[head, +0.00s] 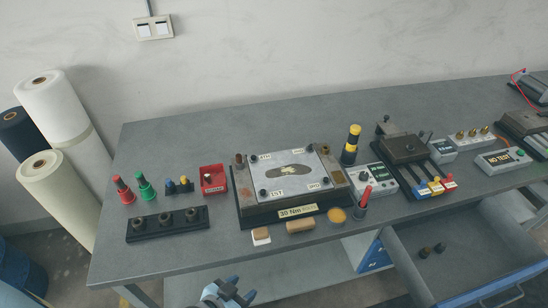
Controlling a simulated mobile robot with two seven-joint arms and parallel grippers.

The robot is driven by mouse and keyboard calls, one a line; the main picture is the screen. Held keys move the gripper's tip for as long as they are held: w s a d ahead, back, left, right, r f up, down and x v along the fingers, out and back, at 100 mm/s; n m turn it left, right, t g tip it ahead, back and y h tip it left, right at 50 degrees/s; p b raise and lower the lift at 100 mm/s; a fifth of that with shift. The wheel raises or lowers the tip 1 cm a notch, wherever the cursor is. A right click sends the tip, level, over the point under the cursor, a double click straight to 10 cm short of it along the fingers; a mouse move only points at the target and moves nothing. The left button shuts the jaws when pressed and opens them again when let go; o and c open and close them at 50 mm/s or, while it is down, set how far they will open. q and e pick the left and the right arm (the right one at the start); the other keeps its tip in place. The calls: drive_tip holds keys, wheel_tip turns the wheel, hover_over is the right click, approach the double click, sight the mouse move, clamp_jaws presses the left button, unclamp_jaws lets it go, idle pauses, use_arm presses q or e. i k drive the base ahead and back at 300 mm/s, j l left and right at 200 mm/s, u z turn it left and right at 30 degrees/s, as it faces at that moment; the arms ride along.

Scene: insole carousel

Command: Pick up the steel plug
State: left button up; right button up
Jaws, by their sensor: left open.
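I cannot tell for sure which piece is the steel plug. A black block (150,233) at the front left of the bench holds three dark, round metal pieces (165,218) in a row. My left gripper (228,290) is at the bottom edge of the head view, in front of the bench edge, open and apart from everything on the bench. It is partly cut off by the frame. My right gripper is not in view.
A metal plate fixture (244,213) marked 30 Nm stands mid-bench. Red and green handled tools (123,190) and a red bin (213,179) stand to its left. A grey meter box (372,180) and a dark press (404,148) stand to its right. The bench's back left is clear.

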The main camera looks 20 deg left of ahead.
sight(443, 245)
drive_tip(key=u, duration=0.6)
drive_tip(key=z, duration=1.45)
drive_tip(key=u, duration=0.65)
drive_tip(key=l+u, duration=0.25)
drive_tip(key=u, duration=0.2)
drive_tip(key=l+u, duration=0.25)
drive_tip(key=u, duration=0.15)
drive_tip(key=l+u, duration=0.25)
drive_tip(key=u, duration=0.2)
drive_tip(key=k+l+u, duration=0.15)
drive_tip(key=l, duration=0.2)
drive_tip(key=k+l+u, duration=0.2)
drive_tip(key=l+u, duration=0.15)
drive_tip(key=l, duration=0.3)
drive_tip(key=k+l, duration=0.25)
drive_tip(key=l, duration=0.15)
drive_tip(key=k+l, duration=0.3)
drive_tip(key=i+l+u, duration=0.05)
drive_tip(key=l, duration=0.05)
